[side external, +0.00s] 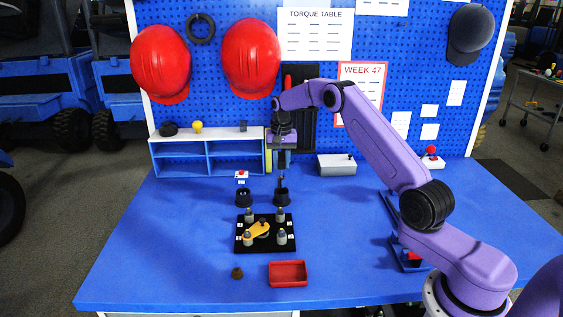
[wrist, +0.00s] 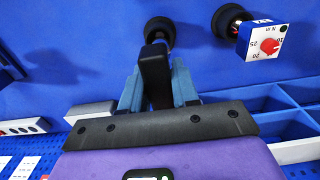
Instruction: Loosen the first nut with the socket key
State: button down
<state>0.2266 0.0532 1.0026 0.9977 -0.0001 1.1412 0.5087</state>
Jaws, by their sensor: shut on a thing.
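My gripper (side external: 282,160) hangs over the back of the blue bench, pointing down. It is shut on the black handle of the socket key (wrist: 155,68), between its blue-grey fingers. The key's thin dark shaft (side external: 281,182) points down at the right black round holder (side external: 281,197); I cannot tell whether its tip is inside. In front lies a black fixture plate (side external: 266,247) with several grey posts topped by nuts (side external: 282,236) and a yellow arm (side external: 257,231). Its labels are too small to read, so I cannot tell which nut is first.
A key with a white-and-red torque dial (wrist: 266,44) stands in the left black holder (side external: 243,198). A red tray (side external: 288,273) and a small dark piece (side external: 237,273) lie at the front. A blue shelf (side external: 180,158) and grey box (side external: 336,165) stand behind. The bench's left is clear.

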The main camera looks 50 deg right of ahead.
jog(key=s+a+r+m, duration=0.2)
jog(key=a, duration=0.6)
jog(key=s+a+r+m, duration=0.1)
jog(key=s+a+r, duration=0.15)
jog(key=a, duration=0.45)
jog(key=s+a+r+m, duration=0.1)
jog(key=s+a+m, duration=0.15)
jog(key=a, duration=0.55)
jog(key=shift+n, duration=0.45)
jog(key=shift+s+f, duration=0.2)
jog(key=shift+f, duration=2.3)
jog(key=shift+f, duration=1.55)
jog(key=shift+n, duration=0.3)
jog(key=n, duration=0.5)
jog(key=shift+d+n, duration=0.1)
jog(key=shift+n, duration=0.8)
